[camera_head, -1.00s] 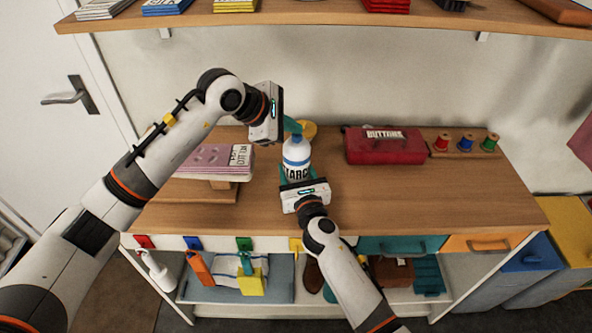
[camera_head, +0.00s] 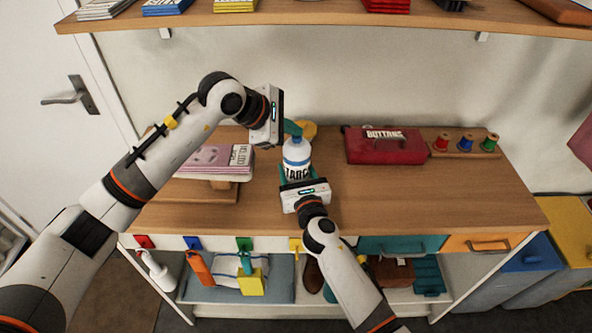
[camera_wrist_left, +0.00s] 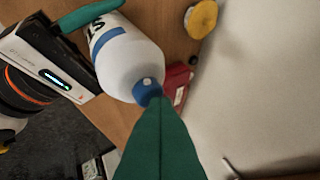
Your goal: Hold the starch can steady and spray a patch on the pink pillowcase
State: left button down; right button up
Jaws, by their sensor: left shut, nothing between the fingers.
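The starch can (camera_head: 297,153), white with a blue band and dark lettering, stands upright on the wooden worktop. My right gripper (camera_head: 299,174) is shut around its lower body from the front, with one teal finger on each side. My left gripper (camera_head: 293,128) is shut and empty, its fingertips at the can's top. In the left wrist view the closed green fingers (camera_wrist_left: 153,102) meet the small blue nozzle of the can (camera_wrist_left: 128,65). The pink pillowcase (camera_head: 188,160) lies folded on a small raised board to the left, with a pale patch on its top.
A red buttons box (camera_head: 385,146) and a rack of thread spools (camera_head: 465,145) stand at the right. A yellow round object (camera_head: 309,130) is behind the can. A shelf (camera_head: 330,15) runs above. The front right worktop is clear.

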dwell(0.3)
pick_arm(q)
notch_tip(320, 180, up, 6)
jog(key=shift+r, duration=0.2)
dwell(0.5)
dwell(2.3)
